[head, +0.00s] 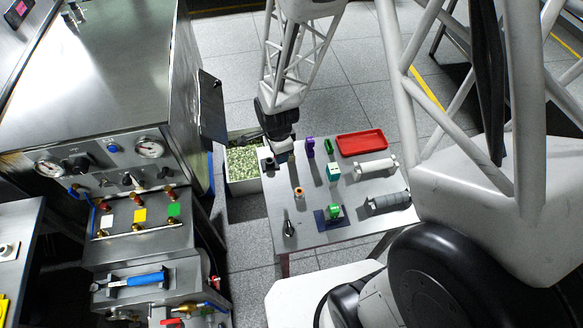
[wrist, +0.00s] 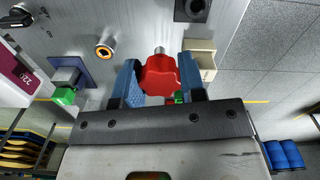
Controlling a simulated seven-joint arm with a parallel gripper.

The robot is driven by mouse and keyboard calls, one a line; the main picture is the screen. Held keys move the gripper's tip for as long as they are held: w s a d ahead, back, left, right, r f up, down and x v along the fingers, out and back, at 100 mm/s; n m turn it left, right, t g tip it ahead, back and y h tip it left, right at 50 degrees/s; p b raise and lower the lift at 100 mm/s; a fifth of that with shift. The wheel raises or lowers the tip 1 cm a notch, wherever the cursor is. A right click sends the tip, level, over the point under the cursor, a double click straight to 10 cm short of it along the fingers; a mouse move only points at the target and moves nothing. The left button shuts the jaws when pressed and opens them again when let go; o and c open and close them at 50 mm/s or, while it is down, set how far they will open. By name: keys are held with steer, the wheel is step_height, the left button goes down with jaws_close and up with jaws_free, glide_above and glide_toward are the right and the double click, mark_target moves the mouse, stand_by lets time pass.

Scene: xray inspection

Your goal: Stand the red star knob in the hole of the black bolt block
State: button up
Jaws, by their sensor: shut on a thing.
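The red star knob (wrist: 160,76) is held between the two blue fingers of my gripper (wrist: 162,84) in the wrist view. A pale metal stem end shows beyond its head. The black bolt block (wrist: 192,10) is at the top edge of the wrist view, partly cut off, with a round opening on its face. In the head view the block (head: 270,163) stands near the table's left edge, just left of and below my gripper (head: 284,155). The knob is apart from the block. I cannot make out the knob in the head view.
On the table (head: 312,232) are an orange ring piece (head: 299,191), a blue plate (head: 321,222) with a green piece, a purple piece (head: 310,147) and a red tray (head: 362,143). A cream box (wrist: 200,58) is close to my right finger. A bin of pellets (head: 245,164) stands left.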

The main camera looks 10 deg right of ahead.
steer(key=shift+n, duration=0.3)
steer(key=w+a, duration=0.1)
steer(key=w+a+r, duration=0.1)
steer(key=w, duration=0.2)
steer(key=shift+w+a+r, duration=0.25)
steer(key=shift+a+r, duration=0.15)
steer(key=shift+f, duration=0.1)
steer(key=shift+f, duration=2.8)
steer(key=shift+f, duration=1.5)
steer(key=o, duration=1.1)
steer(key=shift+r, duration=0.1)
steer(key=shift+r, duration=3.8)
